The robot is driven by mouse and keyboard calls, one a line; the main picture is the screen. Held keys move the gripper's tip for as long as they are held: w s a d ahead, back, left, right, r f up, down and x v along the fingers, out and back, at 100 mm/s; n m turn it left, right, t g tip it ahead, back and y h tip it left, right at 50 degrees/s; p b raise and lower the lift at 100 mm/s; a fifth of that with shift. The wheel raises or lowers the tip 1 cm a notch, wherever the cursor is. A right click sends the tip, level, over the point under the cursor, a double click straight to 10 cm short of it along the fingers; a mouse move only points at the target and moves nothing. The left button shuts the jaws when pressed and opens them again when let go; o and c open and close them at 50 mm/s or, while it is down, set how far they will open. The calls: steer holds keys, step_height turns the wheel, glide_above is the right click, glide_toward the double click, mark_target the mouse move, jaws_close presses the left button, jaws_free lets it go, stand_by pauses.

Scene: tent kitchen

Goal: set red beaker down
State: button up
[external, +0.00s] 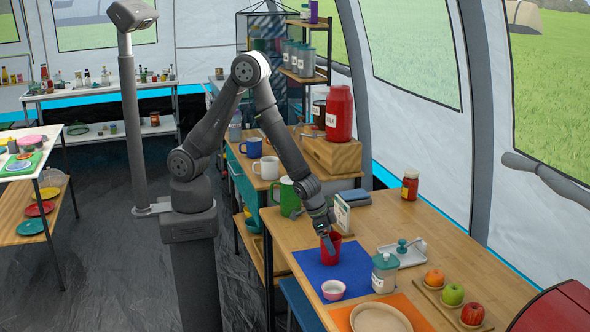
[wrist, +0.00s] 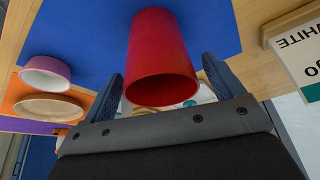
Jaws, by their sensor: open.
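My gripper (external: 329,228) is over the beaker from above. In the wrist view the beaker (wrist: 162,55) sits between the two fingers of my gripper (wrist: 165,85). The fingers are spread with gaps on both sides, so the gripper is open around the beaker. The blue mat (wrist: 85,35) shows beneath it in the wrist view. In the external view the fingers partly hide the beaker's rim.
A pink bowl (external: 333,290) and a teal-lidded jar (external: 385,272) stand close by. A white box with lettering (external: 342,212) is just behind my gripper. An orange mat with a plate (external: 381,318) and a fruit board (external: 452,301) lie nearer the front. The table's back right is mostly clear.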

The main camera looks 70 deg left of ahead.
steer(key=v, duration=1.2)
steer(key=shift+r, duration=0.15)
steer(key=shift+x, duration=6.1)
steer(key=shift+s+r, duration=0.1)
steer(key=v, duration=1.2)
steer(key=x, duration=1.2)
steer(key=s+d+r, duration=0.5)
steer(key=s+r, duration=0.5)
steer(key=r, duration=0.1)
step_height(320, 180, up, 32)
steer(key=shift+s+a, duration=0.2)
steer(key=shift+s, duration=0.1)
